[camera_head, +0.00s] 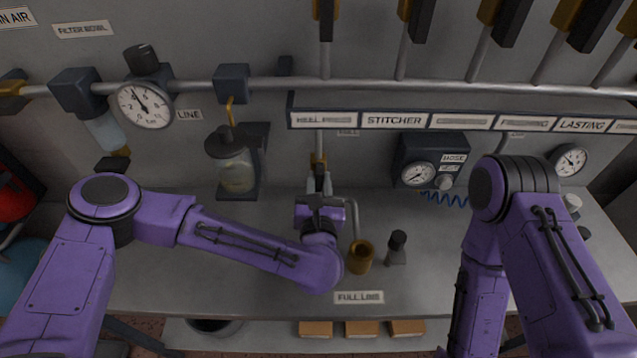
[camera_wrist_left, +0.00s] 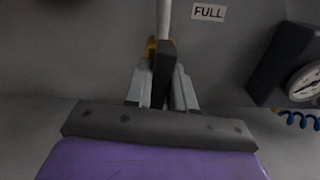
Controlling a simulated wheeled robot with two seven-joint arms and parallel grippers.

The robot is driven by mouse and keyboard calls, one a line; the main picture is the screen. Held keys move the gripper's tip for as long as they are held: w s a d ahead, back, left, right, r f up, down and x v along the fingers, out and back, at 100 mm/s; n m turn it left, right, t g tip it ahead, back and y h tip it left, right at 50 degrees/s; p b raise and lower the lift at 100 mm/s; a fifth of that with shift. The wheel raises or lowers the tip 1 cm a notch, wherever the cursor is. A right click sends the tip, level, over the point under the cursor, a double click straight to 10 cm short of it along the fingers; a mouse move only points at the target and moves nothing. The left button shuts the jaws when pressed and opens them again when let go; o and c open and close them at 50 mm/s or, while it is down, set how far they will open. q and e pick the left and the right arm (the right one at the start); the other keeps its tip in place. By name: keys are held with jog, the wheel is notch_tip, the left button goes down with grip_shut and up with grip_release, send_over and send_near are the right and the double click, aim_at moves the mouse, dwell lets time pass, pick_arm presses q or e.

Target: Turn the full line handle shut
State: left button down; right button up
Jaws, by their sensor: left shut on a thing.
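The full line is a thin vertical pipe (camera_head: 319,143) beside a small FULL label (camera_wrist_left: 208,12). A brass valve body (camera_wrist_left: 151,47) sits on it at the wall. The dark valve handle (camera_wrist_left: 164,62) runs down from the brass, roughly in line with the pipe. My left gripper (camera_head: 319,180) is at the valve, and its two grey fingers (camera_wrist_left: 160,85) are shut on the handle, one on each side. In the head view the gripper hides most of the handle. My right arm shows at the right, but its gripper is out of view.
A bent spout pipe (camera_head: 352,215) comes down by a brass cup (camera_head: 360,257). A dark-topped small object (camera_head: 397,246) stands beside it. A lubricator bowl (camera_head: 236,168) hangs at left, and a hose regulator (camera_head: 431,162) at right. A labelled rail (camera_head: 460,105) runs above.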

pick_arm(q)
jog(key=m+b, duration=0.1)
jog(key=m, duration=0.2)
jog(key=shift+d, duration=0.1)
jog(key=m+b, duration=0.1)
jog(key=m, duration=0.8)
jog(key=shift+m, duration=0.3)
jog(key=shift+f+m, duration=0.15)
jog(key=shift+m, duration=1.75)
jog(key=c, duration=1.1)
grip_release()
jog(key=shift+s, duration=0.1)
jog(key=shift+o, duration=0.3)
jog(key=shift+d, duration=0.1)
